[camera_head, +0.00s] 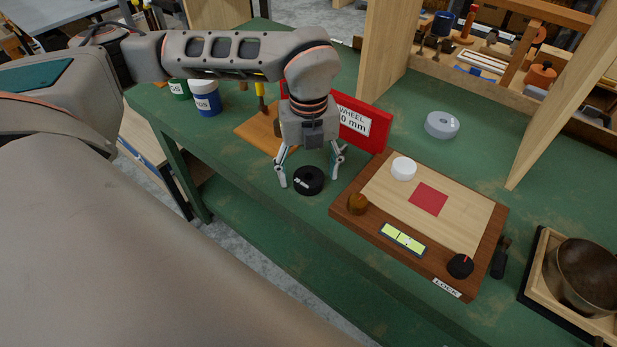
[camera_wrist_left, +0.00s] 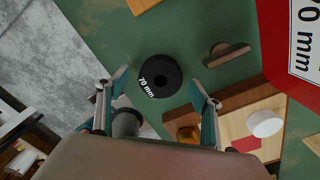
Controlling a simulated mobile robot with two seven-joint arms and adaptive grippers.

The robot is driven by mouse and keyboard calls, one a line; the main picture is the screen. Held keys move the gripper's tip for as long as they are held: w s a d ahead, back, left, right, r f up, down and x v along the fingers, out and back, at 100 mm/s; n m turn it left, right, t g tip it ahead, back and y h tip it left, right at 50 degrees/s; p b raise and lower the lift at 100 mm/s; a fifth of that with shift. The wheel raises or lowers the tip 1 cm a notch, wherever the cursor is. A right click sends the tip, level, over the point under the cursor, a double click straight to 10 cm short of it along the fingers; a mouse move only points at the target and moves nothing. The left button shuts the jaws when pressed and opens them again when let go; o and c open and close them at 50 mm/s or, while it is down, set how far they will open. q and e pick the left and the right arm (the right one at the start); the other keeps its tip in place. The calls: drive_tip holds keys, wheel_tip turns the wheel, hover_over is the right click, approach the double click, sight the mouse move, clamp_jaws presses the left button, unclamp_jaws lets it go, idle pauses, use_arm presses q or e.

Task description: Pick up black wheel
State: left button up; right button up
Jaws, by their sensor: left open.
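The black wheel (camera_head: 309,180) lies flat on the green bench top, left of the wooden board. It has a hole in its middle, and in the left wrist view the wheel (camera_wrist_left: 160,80) shows white "70 mm" lettering. My left gripper (camera_head: 310,182) is open, pointing down, with one finger on each side of the wheel in the head view. In the left wrist view the fingertips of my left gripper (camera_wrist_left: 158,88) stand apart, with the wheel just beyond them. I cannot tell whether they touch it. My right gripper is not in view.
A wooden board (camera_head: 345,222) with a white disc (camera_head: 403,168), red square (camera_head: 428,199) and knobs lies right of the wheel. A red sign (camera_head: 372,128) stands behind.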

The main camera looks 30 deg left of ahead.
use_arm(q)
drive_tip(key=shift+f, duration=0.5)
drive_tip(key=c, duration=1.3)
drive_tip(key=shift+o, duration=0.2)
